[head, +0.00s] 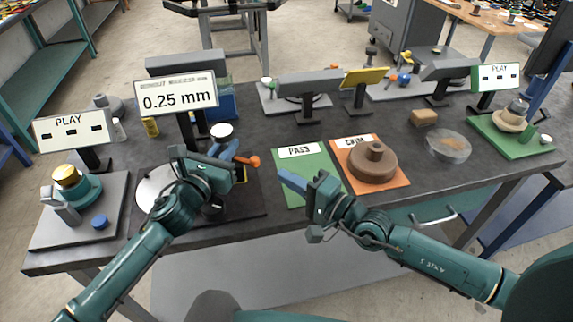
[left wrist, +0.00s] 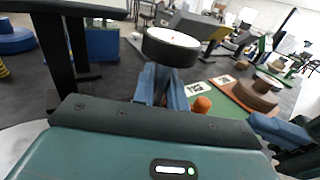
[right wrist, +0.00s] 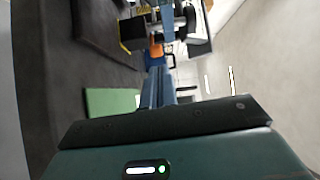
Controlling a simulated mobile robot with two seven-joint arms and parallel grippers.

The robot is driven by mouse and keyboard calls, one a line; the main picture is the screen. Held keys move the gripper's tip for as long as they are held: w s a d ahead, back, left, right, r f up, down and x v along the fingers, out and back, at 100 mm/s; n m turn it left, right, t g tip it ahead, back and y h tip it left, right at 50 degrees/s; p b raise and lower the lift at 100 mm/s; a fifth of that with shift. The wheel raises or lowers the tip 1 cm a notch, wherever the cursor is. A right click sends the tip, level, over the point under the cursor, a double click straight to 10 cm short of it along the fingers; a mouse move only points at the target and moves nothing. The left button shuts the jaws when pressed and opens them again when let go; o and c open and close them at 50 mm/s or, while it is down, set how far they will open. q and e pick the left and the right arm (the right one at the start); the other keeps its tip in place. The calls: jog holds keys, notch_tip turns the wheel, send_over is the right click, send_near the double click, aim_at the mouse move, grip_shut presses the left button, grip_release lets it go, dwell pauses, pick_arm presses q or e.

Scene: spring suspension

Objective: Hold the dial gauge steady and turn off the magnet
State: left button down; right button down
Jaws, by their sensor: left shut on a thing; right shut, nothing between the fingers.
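The dial gauge (head: 221,131) has a round white face and a dark rim. It stands at the left-centre of the table, and also shows in the left wrist view (left wrist: 172,46). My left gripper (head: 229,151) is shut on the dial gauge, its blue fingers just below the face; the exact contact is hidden. An orange knob (head: 250,161), seemingly the magnet switch, sticks out right of the left fingers. It shows in the left wrist view (left wrist: 201,104) and right wrist view (right wrist: 155,50). My right gripper (head: 283,176) is shut and empty, pointing towards the knob, apart from it.
A sign (head: 175,95) reading 0.25 mm stands behind the gauge. A green PASS mat (head: 300,180) lies under the right fingers, beside an orange mat (head: 397,180) bearing a brown stepped part (head: 373,162). A grey board (head: 85,235) with parts is at the left.

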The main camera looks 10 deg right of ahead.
jog(key=shift+s, duration=1)
pick_arm(q)
jog(key=c, duration=1.3)
grip_release()
jog(key=shift+c, duration=0.2)
